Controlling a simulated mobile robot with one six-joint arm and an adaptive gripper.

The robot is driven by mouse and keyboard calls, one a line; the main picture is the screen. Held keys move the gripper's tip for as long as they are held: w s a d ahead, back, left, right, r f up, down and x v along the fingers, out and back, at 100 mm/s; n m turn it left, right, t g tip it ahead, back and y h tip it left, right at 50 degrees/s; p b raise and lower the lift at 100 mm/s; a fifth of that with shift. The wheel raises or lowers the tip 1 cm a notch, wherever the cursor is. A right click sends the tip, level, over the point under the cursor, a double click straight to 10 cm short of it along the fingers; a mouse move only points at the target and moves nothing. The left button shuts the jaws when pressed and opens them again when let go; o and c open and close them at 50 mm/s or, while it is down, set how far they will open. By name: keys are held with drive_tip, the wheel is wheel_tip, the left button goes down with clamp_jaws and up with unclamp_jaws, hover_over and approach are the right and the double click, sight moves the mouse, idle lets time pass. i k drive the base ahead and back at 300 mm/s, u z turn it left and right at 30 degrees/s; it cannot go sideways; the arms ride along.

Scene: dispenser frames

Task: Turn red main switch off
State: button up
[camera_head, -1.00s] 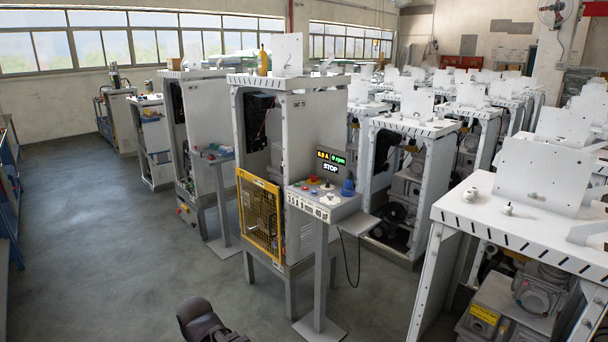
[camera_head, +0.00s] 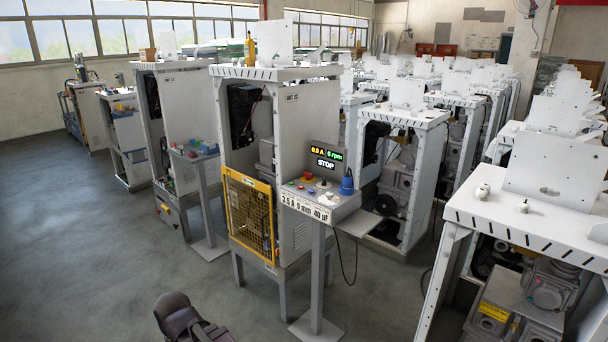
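A control console (camera_head: 318,201) on a grey post stands at the front right of the nearest dispenser frame (camera_head: 302,120). A red knob on a yellow base (camera_head: 308,178) sits on its sloped top; I cannot tell whether this is the main switch, or its position. Small buttons and a larger blue part (camera_head: 347,184) are beside it. A dark rounded part of my arm shows at the bottom edge, well short of the console. My gripper is not visible.
A yellow mesh guard (camera_head: 249,215) covers the lower front of the nearest frame. A shelf (camera_head: 358,222) and a hanging cable are right of the console. Another white frame (camera_head: 530,215) stands close at right. The floor (camera_head: 90,250) at left is clear.

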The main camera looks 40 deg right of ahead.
sight(309, 176)
drive_tip(key=z, duration=1.3)
drive_tip(key=k, duration=0.95)
drive_tip(key=i, duration=0.7)
